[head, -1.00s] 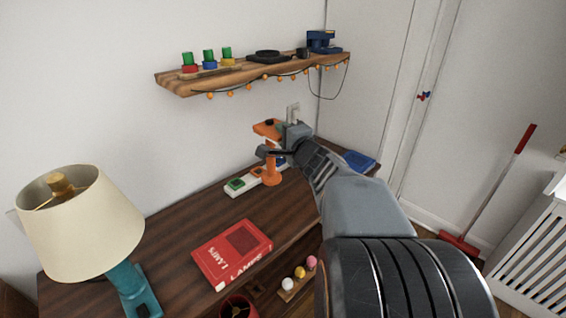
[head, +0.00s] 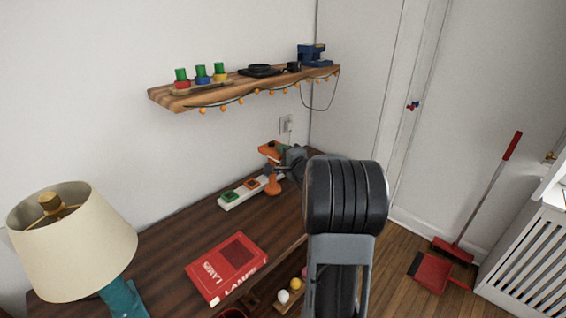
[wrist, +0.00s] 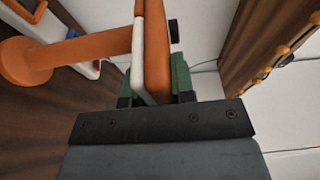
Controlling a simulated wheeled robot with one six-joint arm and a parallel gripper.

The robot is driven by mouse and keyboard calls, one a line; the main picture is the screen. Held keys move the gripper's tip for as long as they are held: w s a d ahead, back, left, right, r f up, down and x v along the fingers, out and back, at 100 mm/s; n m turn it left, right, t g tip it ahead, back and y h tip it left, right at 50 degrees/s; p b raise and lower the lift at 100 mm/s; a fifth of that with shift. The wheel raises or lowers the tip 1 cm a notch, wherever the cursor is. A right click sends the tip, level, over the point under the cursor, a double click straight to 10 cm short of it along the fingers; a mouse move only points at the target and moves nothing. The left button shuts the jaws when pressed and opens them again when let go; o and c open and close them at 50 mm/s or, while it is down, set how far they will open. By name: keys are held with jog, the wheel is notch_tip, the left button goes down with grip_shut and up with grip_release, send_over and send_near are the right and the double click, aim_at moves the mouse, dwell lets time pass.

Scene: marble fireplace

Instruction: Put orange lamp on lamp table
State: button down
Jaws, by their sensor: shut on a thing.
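The orange lamp (head: 271,187) has a slim post, a round foot and an angled head. It is near the back right of the dark wooden table (head: 165,240), in front of a white strip with coloured squares (head: 240,193). My gripper (head: 280,158) is shut on the lamp's upper part. In the wrist view, an orange and white part of the lamp (wrist: 153,50) sits between the green-lined jaws, and the post and foot (wrist: 30,60) extend left. I cannot tell whether the foot touches the table. My arm hides the table's right end.
A teal lamp with a cream shade (head: 75,240) stands at the left. A red book (head: 227,266) lies on the table. A wooden shelf (head: 215,95) with hanging lights juts from the wall above. A red dustpan (head: 435,272) and broom (head: 485,205) are at the right.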

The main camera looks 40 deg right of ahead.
jog(key=shift+w+d+f, duration=0.1)
jog(key=shift+d+f, duration=0.05)
jog(key=shift+f, duration=1.5)
jog(key=shift+f+b, duration=0.25)
jog(key=shift+b, duration=0.15)
jog(key=c, duration=1)
grip_release()
jog(key=shift+o, duration=0.2)
jog(key=shift+r, duration=0.1)
